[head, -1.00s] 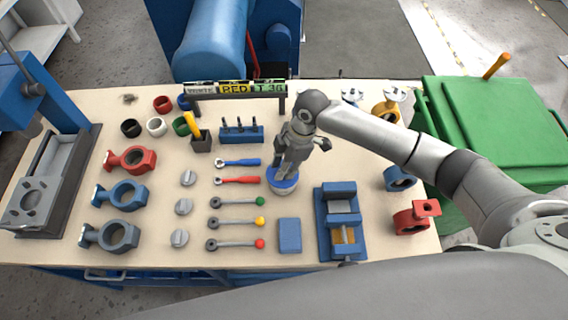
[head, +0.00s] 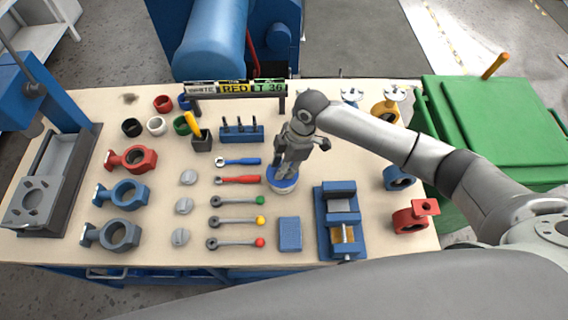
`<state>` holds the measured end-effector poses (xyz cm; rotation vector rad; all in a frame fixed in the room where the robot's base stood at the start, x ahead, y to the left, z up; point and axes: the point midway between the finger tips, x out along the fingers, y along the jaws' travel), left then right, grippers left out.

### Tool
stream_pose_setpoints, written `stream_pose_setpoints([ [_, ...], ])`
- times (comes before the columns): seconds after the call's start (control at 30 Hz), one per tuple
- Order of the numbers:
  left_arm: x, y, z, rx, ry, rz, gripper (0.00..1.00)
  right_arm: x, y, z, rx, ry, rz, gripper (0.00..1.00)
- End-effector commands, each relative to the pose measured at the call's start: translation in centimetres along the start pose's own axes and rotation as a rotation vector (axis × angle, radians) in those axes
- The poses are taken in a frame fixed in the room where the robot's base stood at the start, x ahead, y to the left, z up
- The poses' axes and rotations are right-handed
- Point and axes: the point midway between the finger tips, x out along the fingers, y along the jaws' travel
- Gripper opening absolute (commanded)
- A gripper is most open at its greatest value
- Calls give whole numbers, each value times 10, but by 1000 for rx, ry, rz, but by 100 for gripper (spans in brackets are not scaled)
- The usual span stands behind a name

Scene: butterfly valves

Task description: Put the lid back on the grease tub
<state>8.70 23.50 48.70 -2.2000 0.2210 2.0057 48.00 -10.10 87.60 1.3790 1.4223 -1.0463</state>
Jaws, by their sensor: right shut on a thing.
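The grease tub (head: 283,190) is a small white round tub standing on the bench, right of the wrenches. A blue round lid (head: 284,183) shows at its top, level as far as I can see. My right gripper (head: 284,168) points down from above and is shut on the lid. The fingers hide part of the lid. I cannot tell whether the lid is fully seated on the rim or held just above it. My left gripper is not in view.
A blue vise (head: 340,222) and a blue block (head: 290,234) stand in front of the tub. Wrenches and levers (head: 238,202) lie to its left. A blue rack (head: 241,134) stands behind. Valve bodies (head: 399,178) sit at the right edge.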

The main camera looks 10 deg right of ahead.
Motion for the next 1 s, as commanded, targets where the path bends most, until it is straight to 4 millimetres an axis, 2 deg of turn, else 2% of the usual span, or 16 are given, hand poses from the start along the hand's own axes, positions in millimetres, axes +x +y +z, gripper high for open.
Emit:
stream_pose_setpoints([
  [0.2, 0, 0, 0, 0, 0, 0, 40, 0, 0, 0, 0, 0, 0, 12],
  [0.23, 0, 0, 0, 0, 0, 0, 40, 0, 0, 0, 0, 0, 0, 26],
  [0.4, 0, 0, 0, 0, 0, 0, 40, 0, 0, 0, 0, 0, -1, 48],
  [0.67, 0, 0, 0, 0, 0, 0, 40, 0, 0, 0, 0, 0, -1, 51],
  [0.83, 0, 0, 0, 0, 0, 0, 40, 0, 0, 0, 0, 0, 0, 72],
  [1.0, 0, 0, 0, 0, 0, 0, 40, 0, 0, 0, 0, 0, 0, 72],
])
